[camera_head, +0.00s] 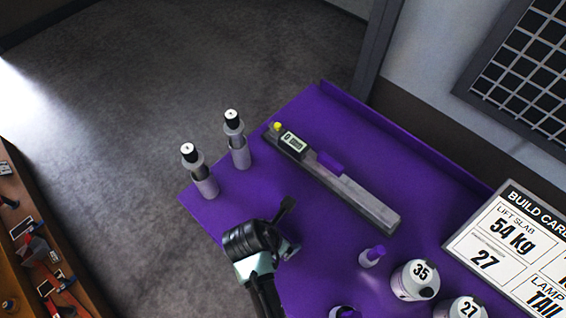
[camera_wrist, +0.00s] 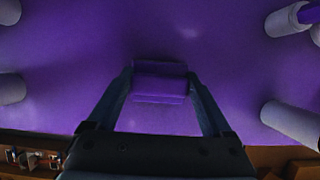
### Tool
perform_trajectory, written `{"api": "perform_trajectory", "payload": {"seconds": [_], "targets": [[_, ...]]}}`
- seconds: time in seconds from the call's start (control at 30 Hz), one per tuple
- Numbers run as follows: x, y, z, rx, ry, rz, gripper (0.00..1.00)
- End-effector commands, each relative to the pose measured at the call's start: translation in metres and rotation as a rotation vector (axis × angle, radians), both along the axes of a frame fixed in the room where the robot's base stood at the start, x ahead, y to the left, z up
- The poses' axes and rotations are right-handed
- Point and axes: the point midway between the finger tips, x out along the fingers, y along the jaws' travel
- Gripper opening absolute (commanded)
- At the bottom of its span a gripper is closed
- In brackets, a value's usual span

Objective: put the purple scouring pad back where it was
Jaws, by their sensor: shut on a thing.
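The purple scouring pad (camera_wrist: 160,82) is a small block between the two fingertips of my gripper (camera_wrist: 160,84) in the wrist view. The fingers press on its left and right sides. In the head view my gripper (camera_head: 289,226) is over the front left part of the purple table (camera_head: 300,110). The pad cannot be made out there against the purple top. I cannot tell whether the pad touches the table.
Two black-capped cylinders (camera_head: 205,181) (camera_head: 240,152) stand at the left edge.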

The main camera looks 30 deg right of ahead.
Motion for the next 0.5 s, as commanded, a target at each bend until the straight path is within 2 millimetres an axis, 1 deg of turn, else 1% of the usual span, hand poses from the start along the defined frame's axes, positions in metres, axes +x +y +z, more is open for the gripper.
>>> {"api": "perform_trajectory", "payload": {"seconds": [0.03, 0.1, 0.43, 0.47, 0.5], "targets": [[0.0, -0.0001, -0.0053, 0.0, 0.0, 0.0, 0.32], [0.0001, 0.0, -0.0096, 0.0, 0.0, -0.001, 0.32], [0.0005, 0.0001, -0.0121, 0.0, -0.002, 0.0, 0.32], [0.0004, 0.0, -0.0116, 0.0, -0.002, 0.0, 0.9], [0.0004, 0.0, -0.0115, 0.0, -0.002, 0.0, 0.97]]}}
